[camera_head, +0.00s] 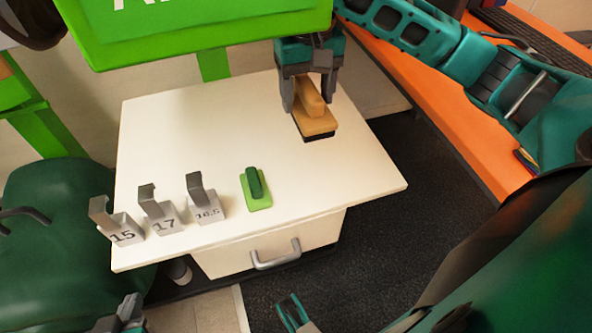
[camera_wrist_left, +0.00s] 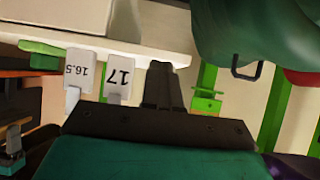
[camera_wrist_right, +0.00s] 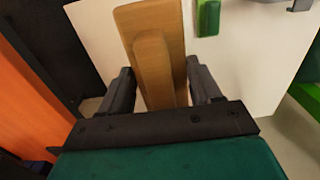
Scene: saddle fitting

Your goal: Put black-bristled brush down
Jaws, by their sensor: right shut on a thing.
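My right gripper (camera_head: 308,101) is shut on the black-bristled brush (camera_head: 318,124). The brush has a tan wooden body and handle, and a dark bristle strip shows along its lower edge. It is over the back right part of the white tabletop (camera_head: 210,130), bristles down; I cannot tell if they touch the surface. In the right wrist view, the wooden brush (camera_wrist_right: 152,45) sits between the two fingers. My left gripper (camera_head: 122,318) is low at the bottom left, below the table's front edge. In the left wrist view its fingers (camera_wrist_left: 163,85) are together, with nothing between them.
A green brush (camera_head: 256,188) lies on the table's front middle. Grey gauges marked 15 (camera_head: 118,225), 17 (camera_head: 160,212) and 16.5 (camera_head: 204,200) stand along the front left. An orange bench (camera_head: 440,95) is at the right. The tabletop's middle and right front are clear.

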